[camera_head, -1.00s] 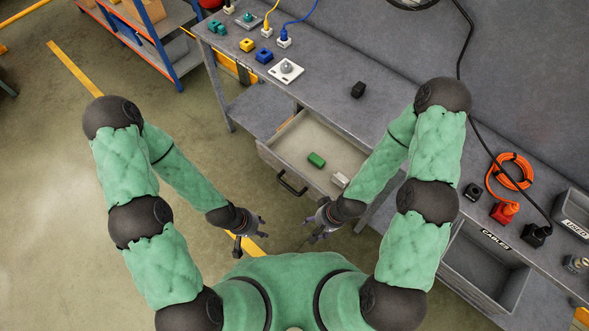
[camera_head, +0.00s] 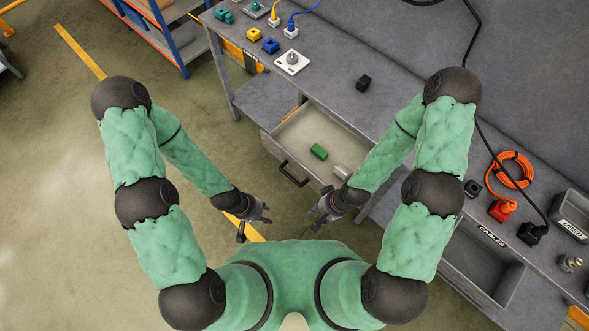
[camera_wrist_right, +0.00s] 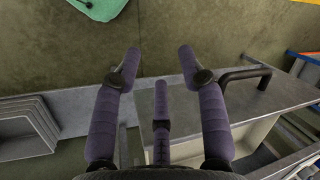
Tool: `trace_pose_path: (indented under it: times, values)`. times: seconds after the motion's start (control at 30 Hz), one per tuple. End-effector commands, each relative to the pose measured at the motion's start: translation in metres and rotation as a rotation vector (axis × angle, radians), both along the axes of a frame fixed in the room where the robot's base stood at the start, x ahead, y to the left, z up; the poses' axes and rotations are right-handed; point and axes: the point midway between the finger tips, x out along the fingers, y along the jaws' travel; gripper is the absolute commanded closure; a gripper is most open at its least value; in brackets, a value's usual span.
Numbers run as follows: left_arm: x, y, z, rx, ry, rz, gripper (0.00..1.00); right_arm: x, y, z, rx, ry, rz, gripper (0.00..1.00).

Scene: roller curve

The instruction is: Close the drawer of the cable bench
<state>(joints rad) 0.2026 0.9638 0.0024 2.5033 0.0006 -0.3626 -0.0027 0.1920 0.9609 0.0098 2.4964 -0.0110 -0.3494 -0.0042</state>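The grey bench (camera_head: 400,110) has its drawer (camera_head: 300,125) pulled out, with a black handle (camera_head: 292,172) on its front. A green block (camera_head: 319,151) and a pale block (camera_head: 341,171) lie inside it. My left gripper (camera_head: 262,218) is in front of the drawer, low and to the left, apart from the handle. My right gripper (camera_head: 322,215) is in front of the drawer's right part, empty. In the right wrist view its fingers (camera_wrist_right: 160,70) are spread apart, with the drawer front and the handle (camera_wrist_right: 248,76) beyond them. The left fingers look apart and hold nothing visible.
Sockets and plugs (camera_head: 292,62) and a black block (camera_head: 363,82) lie on the bench top. An orange cable coil (camera_head: 513,170) and an open grey bin labelled CABLES (camera_head: 480,262) are at the right. A blue-framed shelf (camera_head: 165,30) stands upper left.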

Motion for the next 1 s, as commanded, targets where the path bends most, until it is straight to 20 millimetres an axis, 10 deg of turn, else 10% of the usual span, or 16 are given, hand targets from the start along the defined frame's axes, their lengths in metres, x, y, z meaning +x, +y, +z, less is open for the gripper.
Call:
trace_pose_path:
  times: [0.1, 0.3, 0.57, 1.0]
  values:
    - [0.000, 0.000, -0.008, 0.000, 0.000, 0.000, 0.60, -0.007, 0.023, -0.003, 0.026, 0.006, 0.153, 1.00]
    - [0.000, 0.000, -0.029, 0.000, 0.000, 0.000, 0.60, -0.043, 0.070, -0.012, 0.053, 0.049, 0.674, 1.00]
    - [0.000, 0.000, -0.056, 0.000, 0.000, 0.000, 0.60, -0.073, 0.074, -0.028, -0.101, 0.118, 1.400, 1.00]
    - [0.000, 0.000, -0.096, 0.000, 0.000, 0.000, 0.60, 0.002, 0.085, -0.018, -0.862, 0.138, 2.340, 1.00]
